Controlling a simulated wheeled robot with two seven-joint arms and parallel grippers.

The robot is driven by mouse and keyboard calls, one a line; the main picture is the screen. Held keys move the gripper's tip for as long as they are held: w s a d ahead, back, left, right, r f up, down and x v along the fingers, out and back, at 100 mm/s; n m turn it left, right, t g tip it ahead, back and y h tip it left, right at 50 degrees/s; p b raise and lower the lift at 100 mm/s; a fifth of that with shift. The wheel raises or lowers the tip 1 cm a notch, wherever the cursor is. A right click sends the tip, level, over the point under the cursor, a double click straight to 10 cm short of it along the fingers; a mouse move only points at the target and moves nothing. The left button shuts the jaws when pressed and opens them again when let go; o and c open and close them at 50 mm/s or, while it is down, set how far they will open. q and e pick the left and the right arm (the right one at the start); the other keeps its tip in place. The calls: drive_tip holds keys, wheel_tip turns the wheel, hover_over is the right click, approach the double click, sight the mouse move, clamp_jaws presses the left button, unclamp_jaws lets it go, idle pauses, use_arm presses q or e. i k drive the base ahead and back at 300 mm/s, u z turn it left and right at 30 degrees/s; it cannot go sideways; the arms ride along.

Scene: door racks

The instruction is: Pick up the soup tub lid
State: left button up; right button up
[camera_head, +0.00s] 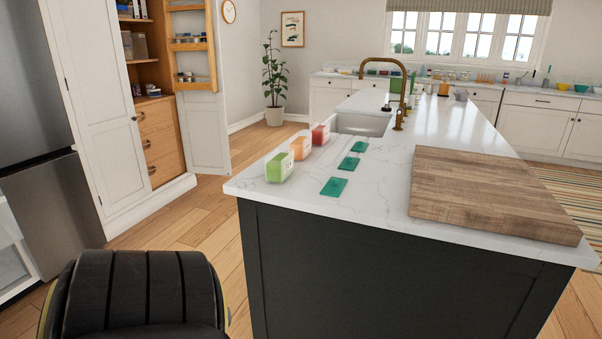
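Three green lids lie flat in a row on the white island top: a near lid (334,187), a middle lid (348,164) and a far lid (359,147). To their left stand three tubs, a green tub (279,167), an orange tub (300,148) and a red tub (320,135). I cannot tell which tub holds soup or which lid belongs to it. The lids lie apart from the tubs. Neither of my grippers is in view.
A thick wooden board (490,190) covers the right front of the island (375,215). A sink (362,122) and brass tap (398,80) are further back. An open cabinet (150,90) and fridge (40,140) stand left. The wooden floor between them and the island is clear.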

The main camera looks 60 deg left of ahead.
sight(349, 163)
drive_tip(key=k, duration=0.3)
drive_tip(key=u, duration=1.05)
